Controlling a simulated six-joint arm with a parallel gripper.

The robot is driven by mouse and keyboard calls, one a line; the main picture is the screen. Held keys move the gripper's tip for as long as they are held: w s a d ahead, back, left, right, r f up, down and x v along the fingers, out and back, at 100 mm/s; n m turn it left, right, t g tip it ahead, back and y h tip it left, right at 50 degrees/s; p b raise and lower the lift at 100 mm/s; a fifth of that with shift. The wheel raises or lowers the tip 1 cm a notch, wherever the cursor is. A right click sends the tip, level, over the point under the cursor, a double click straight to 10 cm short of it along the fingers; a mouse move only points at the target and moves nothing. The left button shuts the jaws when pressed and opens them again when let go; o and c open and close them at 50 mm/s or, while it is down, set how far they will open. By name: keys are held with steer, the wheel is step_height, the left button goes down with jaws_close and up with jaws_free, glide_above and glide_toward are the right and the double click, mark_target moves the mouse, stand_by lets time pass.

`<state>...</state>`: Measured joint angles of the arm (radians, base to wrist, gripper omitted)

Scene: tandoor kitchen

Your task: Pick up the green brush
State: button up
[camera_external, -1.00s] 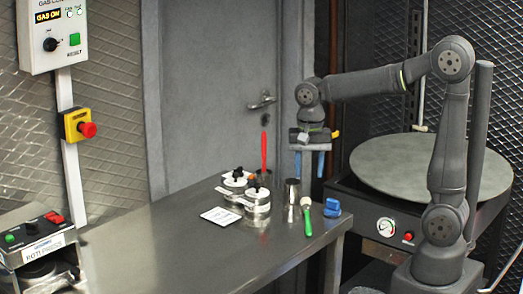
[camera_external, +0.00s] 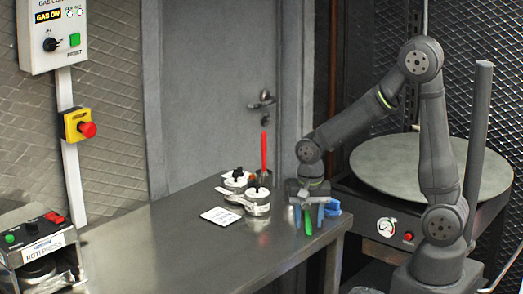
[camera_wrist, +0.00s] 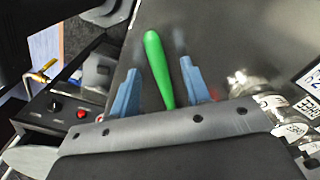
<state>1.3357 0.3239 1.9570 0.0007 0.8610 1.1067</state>
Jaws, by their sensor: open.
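The green brush (camera_external: 308,222) lies on the steel table near its right end. In the wrist view its green handle (camera_wrist: 157,66) shows between the two blue fingers, and its other end is hidden behind the gripper body. My gripper (camera_external: 309,222) is low over the brush and open, with a finger on either side of it. In the wrist view the fingers (camera_wrist: 160,84) stand apart from the handle with gaps on both sides.
Two metal canisters (camera_external: 257,200), a red-handled tool (camera_external: 264,152) and a white card (camera_external: 221,216) stand or lie to the left. The table's front (camera_external: 170,260) is clear.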

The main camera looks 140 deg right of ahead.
steer(key=shift+f, duration=0.3)
jaws_close()
